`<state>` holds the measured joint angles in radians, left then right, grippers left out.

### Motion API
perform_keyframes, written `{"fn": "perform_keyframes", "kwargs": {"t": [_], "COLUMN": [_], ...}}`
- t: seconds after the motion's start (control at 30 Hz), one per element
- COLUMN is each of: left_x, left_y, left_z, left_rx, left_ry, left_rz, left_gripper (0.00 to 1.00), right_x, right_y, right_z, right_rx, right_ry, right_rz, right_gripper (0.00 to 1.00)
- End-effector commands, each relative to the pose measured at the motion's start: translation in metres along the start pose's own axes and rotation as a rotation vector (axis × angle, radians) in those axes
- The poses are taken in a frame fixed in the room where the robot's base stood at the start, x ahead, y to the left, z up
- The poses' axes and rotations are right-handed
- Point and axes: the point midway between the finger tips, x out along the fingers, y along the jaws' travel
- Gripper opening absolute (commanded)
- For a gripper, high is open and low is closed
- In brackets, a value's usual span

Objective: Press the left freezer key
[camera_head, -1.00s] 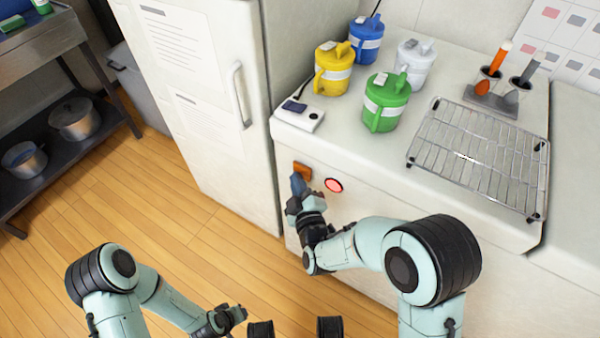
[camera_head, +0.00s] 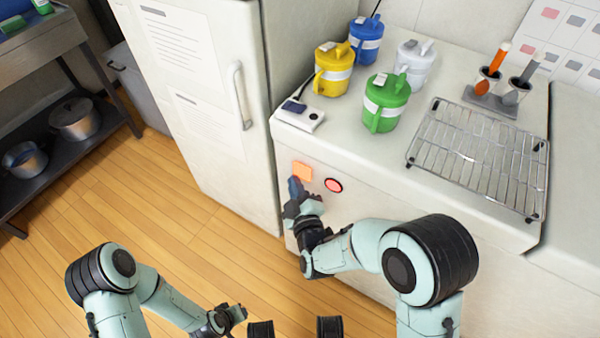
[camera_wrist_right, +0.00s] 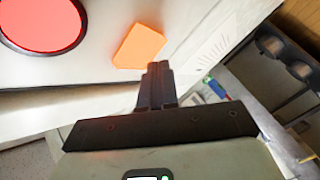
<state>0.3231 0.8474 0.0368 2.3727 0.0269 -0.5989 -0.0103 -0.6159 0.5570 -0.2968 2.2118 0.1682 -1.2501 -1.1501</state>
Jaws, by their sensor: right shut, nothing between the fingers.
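The left freezer key is an orange square (camera_head: 302,171) on the front of the white freezer (camera_head: 375,212). It glows light orange and also shows in the right wrist view (camera_wrist_right: 138,46). A round red key with a dark rim (camera_head: 333,185) sits to its right and shows large in the right wrist view (camera_wrist_right: 42,18). My right gripper (camera_head: 295,184) is shut and empty, its tips just below the orange key. In the right wrist view the fingertips (camera_wrist_right: 156,72) lie close to the key's lower edge; I cannot tell whether they touch. My left gripper (camera_head: 238,313) is low over the floor, its jaws unclear.
On the freezer top stand yellow (camera_head: 333,70), blue (camera_head: 366,40), white (camera_head: 414,62) and green (camera_head: 386,102) jugs, a wire rack (camera_head: 478,155) and a small white device (camera_head: 299,115). A white fridge (camera_head: 205,100) stands left. The floor before it is clear.

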Motion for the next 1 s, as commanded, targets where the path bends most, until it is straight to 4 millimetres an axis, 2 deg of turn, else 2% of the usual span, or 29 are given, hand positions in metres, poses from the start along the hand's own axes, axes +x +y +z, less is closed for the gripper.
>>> {"fn": "perform_keyframes", "kwargs": {"t": [0.6,1.0], "left_x": [-0.007,-0.007], "left_y": [0.002,0.002], "left_z": [-0.001,-0.001], "left_rx": [0.0,0.0], "left_ry": [0.002,0.002], "left_rz": [0.001,0.001], "left_gripper": [0.29,0.29], "right_x": [-0.038,-0.042], "right_y": [-0.028,-0.03], "right_z": [-0.028,-0.03], "right_rx": [0.0,0.0], "right_ry": [0.001,0.0], "right_rz": [-0.003,0.0], "right_gripper": [0.0,0.0]}}
